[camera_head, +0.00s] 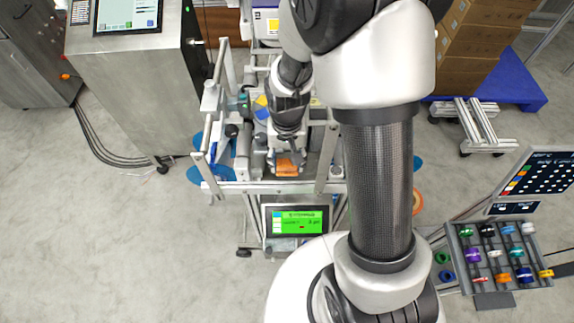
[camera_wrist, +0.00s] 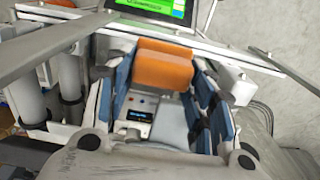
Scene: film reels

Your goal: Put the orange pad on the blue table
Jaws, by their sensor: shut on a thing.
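The orange pad (camera_head: 287,168) is a small block held low within the grey metal frame of the machine, near its front rail. My gripper (camera_head: 287,155) points down and is shut on it. In the wrist view the orange pad (camera_wrist: 163,66) sits between the blue-faced fingertips of my gripper (camera_wrist: 163,82). I cannot tell whether its underside touches anything. Blue round surfaces show beside the machine, one at the left (camera_head: 203,178), partly hidden by the frame. I cannot tell whether this is the blue table.
The machine's rails (camera_head: 235,187) surround my gripper closely. A green-lit screen (camera_head: 297,221) faces front. A rack of coloured reels (camera_head: 500,258) stands at the right. Cardboard boxes (camera_head: 480,45) sit on a blue pallet (camera_head: 522,88) at the back right. Open floor lies at the left.

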